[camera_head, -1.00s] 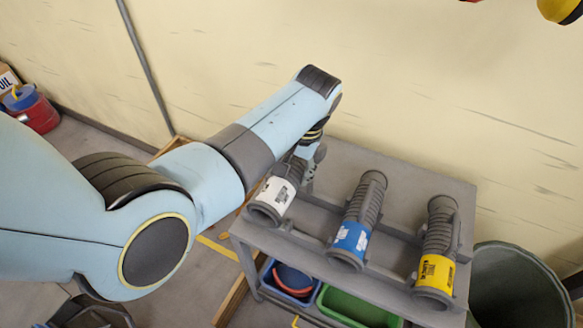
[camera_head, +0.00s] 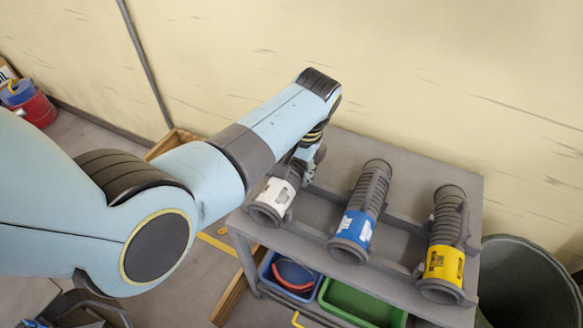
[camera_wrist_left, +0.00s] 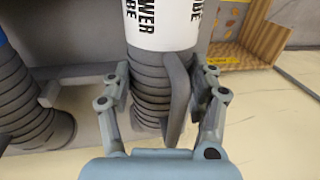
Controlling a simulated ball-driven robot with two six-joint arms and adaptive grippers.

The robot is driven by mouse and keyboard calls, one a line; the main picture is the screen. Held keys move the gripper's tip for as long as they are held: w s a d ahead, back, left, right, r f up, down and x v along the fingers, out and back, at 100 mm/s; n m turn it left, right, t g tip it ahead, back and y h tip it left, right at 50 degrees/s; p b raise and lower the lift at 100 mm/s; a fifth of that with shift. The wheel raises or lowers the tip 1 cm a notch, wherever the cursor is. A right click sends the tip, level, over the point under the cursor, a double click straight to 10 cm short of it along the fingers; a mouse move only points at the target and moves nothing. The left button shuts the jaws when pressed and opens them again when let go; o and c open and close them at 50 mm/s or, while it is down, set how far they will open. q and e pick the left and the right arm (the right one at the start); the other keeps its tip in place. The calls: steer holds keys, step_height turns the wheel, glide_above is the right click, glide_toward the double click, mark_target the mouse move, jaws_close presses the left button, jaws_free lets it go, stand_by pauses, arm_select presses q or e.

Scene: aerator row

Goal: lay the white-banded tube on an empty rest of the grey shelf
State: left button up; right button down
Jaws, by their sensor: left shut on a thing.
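The white-banded tube (camera_head: 270,203) is at the left end of the grey shelf (camera_head: 410,176); its ribbed dark grey body and white label band show. My left gripper (camera_head: 304,168) is shut on its ribbed part. In the left wrist view the fingers (camera_wrist_left: 160,92) are on either side of the ribs, beside a flat grey handle, with the band (camera_wrist_left: 165,25) beyond. I cannot tell whether the tube touches the shelf or hangs just above it. A blue-banded tube (camera_head: 356,225) and a yellow-banded tube (camera_head: 443,262) lie to its right. My right gripper is not in view.
A grey-green bin (camera_head: 520,285) stands right of the shelf. A blue crate (camera_head: 287,277) and a green crate (camera_head: 360,305) sit below it. A wooden crate (camera_head: 175,142) is on the floor behind my arm. The shelf's back surface is bare.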

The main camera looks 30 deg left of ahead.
arm_select(q)
steer(key=o, duration=1.4)
